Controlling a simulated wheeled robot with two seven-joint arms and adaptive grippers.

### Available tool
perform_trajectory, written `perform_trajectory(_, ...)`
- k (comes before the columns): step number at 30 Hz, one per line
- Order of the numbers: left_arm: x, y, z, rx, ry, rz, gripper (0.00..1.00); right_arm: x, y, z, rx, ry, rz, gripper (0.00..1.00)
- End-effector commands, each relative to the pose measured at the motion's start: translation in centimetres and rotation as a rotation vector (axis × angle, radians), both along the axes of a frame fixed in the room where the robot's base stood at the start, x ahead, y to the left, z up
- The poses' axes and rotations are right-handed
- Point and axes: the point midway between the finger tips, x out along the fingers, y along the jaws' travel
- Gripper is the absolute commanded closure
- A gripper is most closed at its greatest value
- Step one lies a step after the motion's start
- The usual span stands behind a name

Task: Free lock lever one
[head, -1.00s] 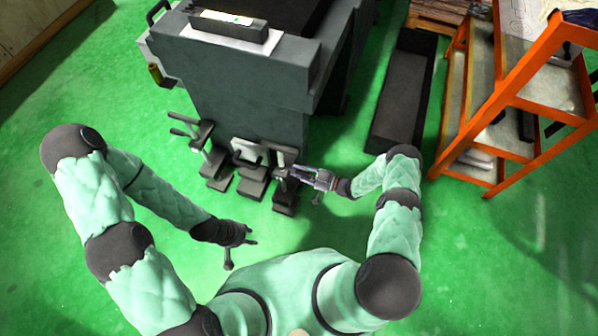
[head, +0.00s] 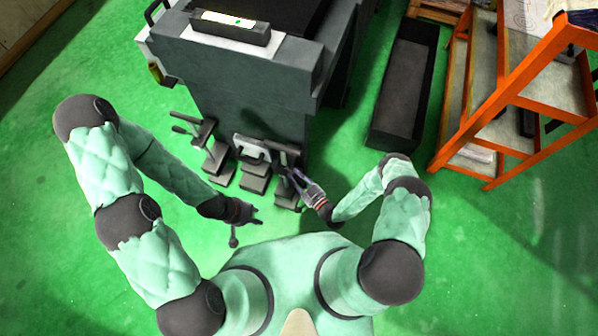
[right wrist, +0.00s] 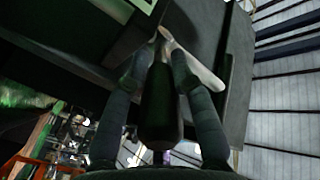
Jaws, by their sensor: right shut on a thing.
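Several dark lock levers stand in a row on small foot blocks at the base of the grey machine (head: 250,75) in the head view. The right-hand lever (head: 281,147) has its dark bar raised over its block. My right gripper (head: 294,174) is at this lever, its fingers pointing up and left. In the right wrist view, its two fingers (right wrist: 165,50) close around a dark rounded handle (right wrist: 160,112). The middle lever (head: 250,145) has a pale grip, and the left lever (head: 207,130) a dark one. My left gripper (head: 248,228) is open and empty over the floor.
A long dark open bin (head: 408,90) stands right of the machine. An orange shelf rack (head: 520,90) stands farther right. The green floor is clear in front of the levers and at the left.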

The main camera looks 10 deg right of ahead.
Motion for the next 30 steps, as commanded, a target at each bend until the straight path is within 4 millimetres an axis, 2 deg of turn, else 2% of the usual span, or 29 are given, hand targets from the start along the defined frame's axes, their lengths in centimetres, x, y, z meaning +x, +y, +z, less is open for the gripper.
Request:
perform_trajectory(12, 0.03, 0.0, 0.69, 0.0, 0.0, 0.0, 0.6, -0.48, 1.11, 0.11, 0.001, -0.003, -0.165, 1.0)
perform_trajectory(26, 0.03, 0.0, 0.72, 0.0, 0.0, 0.0, 0.6, -0.51, 1.18, 0.06, 0.002, -0.002, -0.18, 1.0)
perform_trajectory(27, 0.03, 0.0, 0.72, 0.0, 0.0, 0.0, 0.6, -0.51, 1.18, 0.06, 0.002, -0.002, -0.18, 0.69)
perform_trajectory(29, 0.03, 0.0, 0.72, 0.0, 0.0, 0.0, 0.6, -0.51, 1.19, 0.06, 0.002, -0.002, -0.18, 0.52)
perform_trajectory(30, 0.02, 0.0, 0.72, 0.0, 0.0, 0.0, 0.6, -0.52, 1.19, 0.05, 0.003, -0.002, -0.179, 0.51)
